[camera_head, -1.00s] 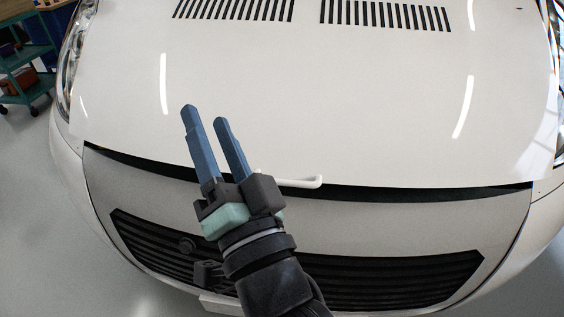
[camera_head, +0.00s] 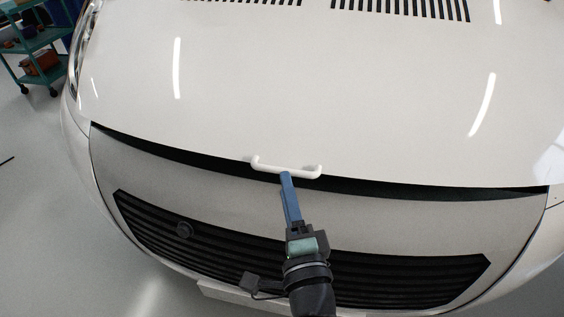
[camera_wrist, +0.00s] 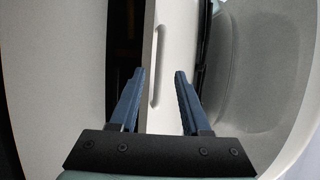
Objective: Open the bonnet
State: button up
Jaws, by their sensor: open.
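The white bonnet (camera_head: 310,95) fills the upper part of the head view. A dark gap (camera_head: 400,188) runs between its front edge and the panel below. A white bar handle (camera_head: 270,168) sits at the middle of that edge, and it also shows in the wrist view (camera_wrist: 157,65). My gripper (camera_head: 286,175) is in front of the handle, its fingertips overlapping the handle's lower side in the head view. In the wrist view my gripper (camera_wrist: 160,74) is open, with the handle lined up between the spread blue fingers and apart from both. Contact cannot be told.
Below the gap are the pale front panel (camera_head: 190,175) and a black slatted grille (camera_head: 400,275), close around my wrist. A green trolley (camera_head: 38,75) with items on it stands at the far left.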

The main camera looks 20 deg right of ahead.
jog(key=shift+p+x, duration=0.6)
jog(key=shift+x, duration=2.2)
grip_shut()
